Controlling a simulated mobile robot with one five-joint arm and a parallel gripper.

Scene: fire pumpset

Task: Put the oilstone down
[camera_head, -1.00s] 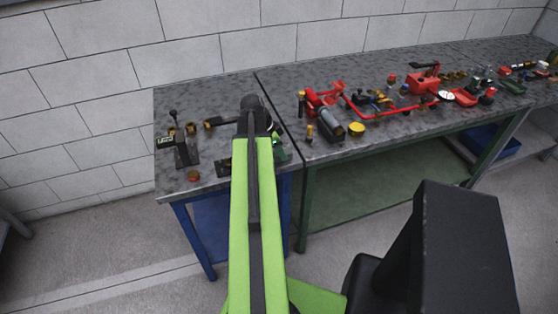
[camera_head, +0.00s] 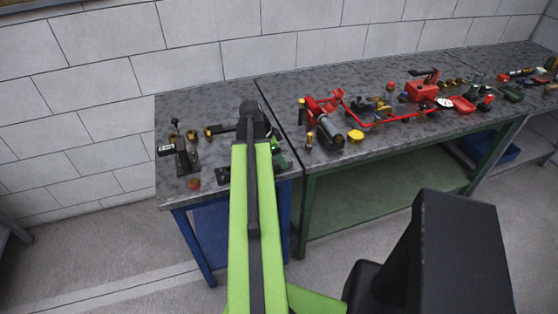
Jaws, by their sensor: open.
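Nothing is clearly seen held in the gripper.
A dark stand with a white label (camera_head: 167,150), brass fittings (camera_head: 192,135) and a reddish round piece (camera_head: 194,183) are on the left. A green object (camera_head: 280,158) is right of my arm. The bench (camera_head: 360,150) holds red pump parts. The table's back left is bare.

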